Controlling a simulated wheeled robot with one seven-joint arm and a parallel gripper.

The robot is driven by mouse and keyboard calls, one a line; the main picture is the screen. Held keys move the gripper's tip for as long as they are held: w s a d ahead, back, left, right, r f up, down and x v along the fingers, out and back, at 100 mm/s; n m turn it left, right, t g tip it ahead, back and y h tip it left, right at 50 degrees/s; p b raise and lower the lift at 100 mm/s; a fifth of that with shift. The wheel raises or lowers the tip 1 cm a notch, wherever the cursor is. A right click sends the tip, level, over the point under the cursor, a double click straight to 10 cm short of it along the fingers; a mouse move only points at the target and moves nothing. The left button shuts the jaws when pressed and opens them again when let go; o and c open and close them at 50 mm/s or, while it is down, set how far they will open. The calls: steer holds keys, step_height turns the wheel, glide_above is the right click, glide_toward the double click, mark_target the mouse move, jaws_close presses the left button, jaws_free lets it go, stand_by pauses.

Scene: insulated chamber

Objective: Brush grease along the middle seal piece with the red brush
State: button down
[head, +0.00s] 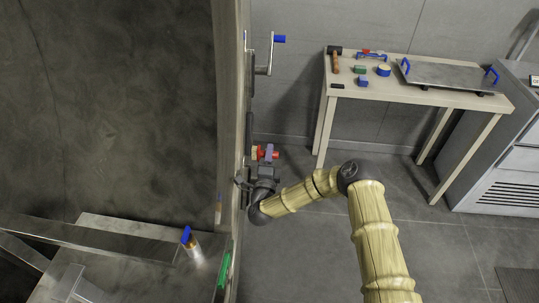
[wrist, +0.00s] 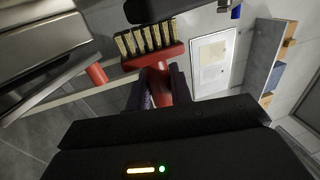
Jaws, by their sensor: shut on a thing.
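My gripper (head: 264,161) is shut on the handle of the red brush (head: 275,154), close beside the upright edge of the chamber. In the wrist view, the dark fingers of my gripper (wrist: 162,84) are on either side of the red handle. The red brush (wrist: 160,62) has a wide head with rows of tan bristles pointing away from my gripper. A dark bar (wrist: 150,9), perhaps a seal piece, lies just beyond the bristles; I cannot tell whether they touch. In the head view, a dark strip (head: 248,132) runs along the chamber edge just above my gripper.
A crank with a blue grip (head: 279,39) sticks out from the edge higher up. A wooden table (head: 440,98) at the back right holds a hammer (head: 335,61), small blocks and a metal plate with blue handles (head: 445,76). Open floor (head: 300,250) lies to my gripper's right.

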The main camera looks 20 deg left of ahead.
steer(key=shift+a+r, duration=0.1)
steer(key=shift+r, duration=0.1)
steer(key=shift+w+a+r+p, duration=0.1)
steer(key=shift+w+r+p, duration=0.2)
steer(key=shift+r, duration=0.35)
steer(key=shift+w+a+r+p, duration=0.1)
steer(key=shift+w+r, duration=0.25)
steer(key=shift+r, duration=0.3)
steer(key=shift+r, duration=0.15)
steer(key=shift+w+a+r, duration=0.1)
steer(key=shift+w+r, duration=0.3)
steer(key=shift+r, duration=0.25)
steer(key=shift+w+r, duration=0.35)
steer(key=shift+r, duration=0.3)
steer(key=shift+r, duration=0.1)
steer(key=shift+w+a+r+p, duration=0.1)
steer(key=shift+w+r+p, duration=0.2)
steer(key=shift+r, duration=0.4)
steer(key=shift+w+a+r+p, duration=0.1)
steer(key=shift+w+r, duration=0.3)
steer(key=shift+r, duration=0.3)
steer(key=shift+w+a+r, duration=0.1)
steer(key=shift+w+r, duration=0.3)
steer(key=shift+r, duration=0.3)
steer(key=shift+w+a+r, duration=0.1)
steer(key=shift+w+r, duration=0.25)
steer(key=shift+r, duration=0.35)
